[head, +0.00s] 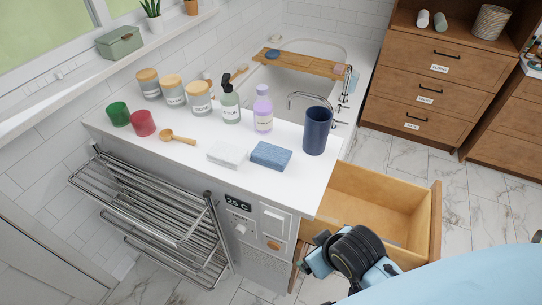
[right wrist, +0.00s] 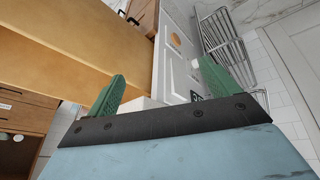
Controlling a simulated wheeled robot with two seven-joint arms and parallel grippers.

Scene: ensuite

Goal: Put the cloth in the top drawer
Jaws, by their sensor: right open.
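A white folded cloth (head: 227,154) lies flat on the white counter (head: 195,127). A blue textured block, either a sponge or a folded cloth (head: 271,155), lies just right of it. A wooden drawer (head: 375,205) stands pulled out below the counter's right end; its visible inside is empty. It also fills the upper left of the right wrist view (right wrist: 75,55). My right gripper (right wrist: 163,88) is open, its green fingers apart with nothing held between them. In the head view my right wrist is in front of the drawer's near side, hiding part of it. My left gripper is not in view.
A dark blue cup (head: 315,131) stands at the counter's right end. Bottles (head: 263,109), lidded jars (head: 173,92), red and green cups and a wooden scoop (head: 178,138) stand behind and left. A metal rack (head: 155,215) juts out at the front left.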

